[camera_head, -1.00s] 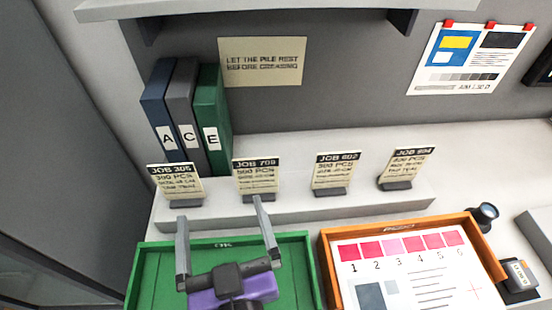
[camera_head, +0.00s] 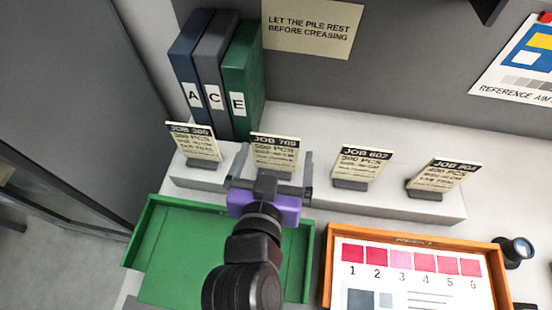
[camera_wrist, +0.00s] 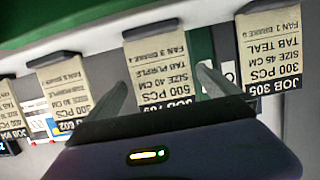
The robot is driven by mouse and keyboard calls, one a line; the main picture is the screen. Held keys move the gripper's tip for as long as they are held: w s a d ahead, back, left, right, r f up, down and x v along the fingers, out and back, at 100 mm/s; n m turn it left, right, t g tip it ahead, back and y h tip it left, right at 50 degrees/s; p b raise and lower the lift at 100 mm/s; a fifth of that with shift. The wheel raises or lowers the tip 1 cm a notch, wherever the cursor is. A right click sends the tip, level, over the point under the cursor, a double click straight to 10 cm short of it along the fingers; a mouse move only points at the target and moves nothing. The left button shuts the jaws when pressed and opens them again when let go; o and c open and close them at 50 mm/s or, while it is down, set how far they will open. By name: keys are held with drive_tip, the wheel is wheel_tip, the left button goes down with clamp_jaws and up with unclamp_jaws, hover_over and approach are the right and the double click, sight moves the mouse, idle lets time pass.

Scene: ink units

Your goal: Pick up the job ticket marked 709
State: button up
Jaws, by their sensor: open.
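The job ticket marked 709 (camera_head: 275,152) is a cream card with a dark header, upright in a small dark holder on a pale ledge. In the wrist view the 709 ticket (camera_wrist: 160,68) shows upside down between the two fingers. My gripper (camera_head: 277,160) is open, with a finger on each side of the ticket's lower part; I cannot tell whether they touch it. My gripper (camera_wrist: 162,85) hides part of the ticket's header in the wrist view.
Ticket 305 (camera_head: 194,141) stands close on the left, tickets 602 (camera_head: 360,163) and another (camera_head: 444,176) on the right. Binders A, C and E (camera_head: 217,75) stand behind. A green tray (camera_head: 185,250) and an orange tray (camera_head: 327,270) lie in front.

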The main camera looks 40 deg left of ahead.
sight(275, 153)
drive_tip(key=x, duration=0.1)
drive_tip(key=p+x, duration=0.1)
drive_tip(key=x, duration=0.1)
drive_tip(key=shift+w+a+r, duration=0.1)
drive_tip(key=shift+w+a, duration=0.1)
drive_tip(key=shift+a, duration=0.1)
drive_tip(key=shift+w+a+f, duration=0.25)
drive_tip(key=shift+w+a, duration=0.05)
drive_tip(key=shift+w, duration=0.15)
drive_tip(key=c, duration=1.4)
drive_tip(key=shift+o, duration=0.2)
drive_tip(key=shift+r, duration=0.1)
